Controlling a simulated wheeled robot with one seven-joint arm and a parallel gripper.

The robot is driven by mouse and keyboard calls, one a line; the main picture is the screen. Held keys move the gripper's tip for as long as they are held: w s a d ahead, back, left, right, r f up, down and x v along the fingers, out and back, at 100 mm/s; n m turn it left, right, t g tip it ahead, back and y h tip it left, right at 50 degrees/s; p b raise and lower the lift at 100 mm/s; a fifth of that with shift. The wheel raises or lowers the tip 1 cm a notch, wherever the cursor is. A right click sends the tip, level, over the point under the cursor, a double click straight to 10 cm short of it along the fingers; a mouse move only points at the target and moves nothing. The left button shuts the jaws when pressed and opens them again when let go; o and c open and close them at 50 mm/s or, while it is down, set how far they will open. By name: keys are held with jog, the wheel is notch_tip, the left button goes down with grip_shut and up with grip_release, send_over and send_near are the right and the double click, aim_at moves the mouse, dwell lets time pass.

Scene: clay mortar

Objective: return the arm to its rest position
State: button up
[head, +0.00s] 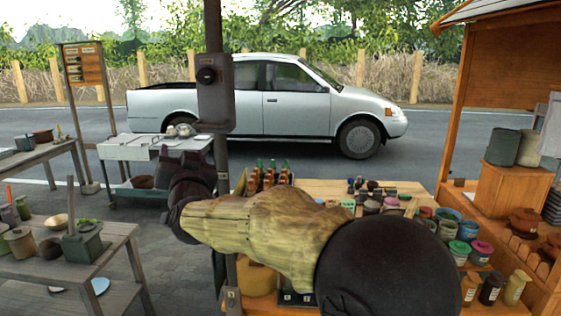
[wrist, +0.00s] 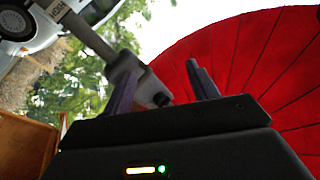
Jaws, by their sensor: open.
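My gripper (wrist: 165,82) shows in the wrist view with its two dark fingers apart and nothing between them. It points up and is tilted, with a red canopy (wrist: 240,60) and trees beyond it. In the head view my arm (head: 255,225) reaches across the lower middle toward the left, in a yellowish sleeve with dark joints.
A wooden table (head: 325,188) with bottles and several paint pots lies behind and right of my arm. A wooden stall (head: 500,190) stands at right. Grey tables (head: 125,232) with pots stand at left. A silver pickup (head: 290,105) is on the road.

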jog(key=s+d+f+n+g+h, duration=0.15)
jog(key=d+f+g, duration=0.25)
jog(key=d+f, duration=0.7)
jog(key=s+d+f+g+h, duration=0.3)
jog(key=d+f+g, duration=0.1)
jog(key=d+f, duration=0.75)
jog(key=s+d+f+m+g+h, duration=0.1)
jog(key=s+d+f+g, duration=0.3)
jog(key=s+d+f, duration=0.3)
jog(key=s+d+f+m+g+h, duration=0.1)
jog(key=s+d+f+g+h, duration=0.1)
jog(key=s+d+f+g, duration=0.2)
jog(key=s+d+f, duration=0.3)
jog(key=s, duration=0.5)
jog(key=shift+s, duration=0.2)
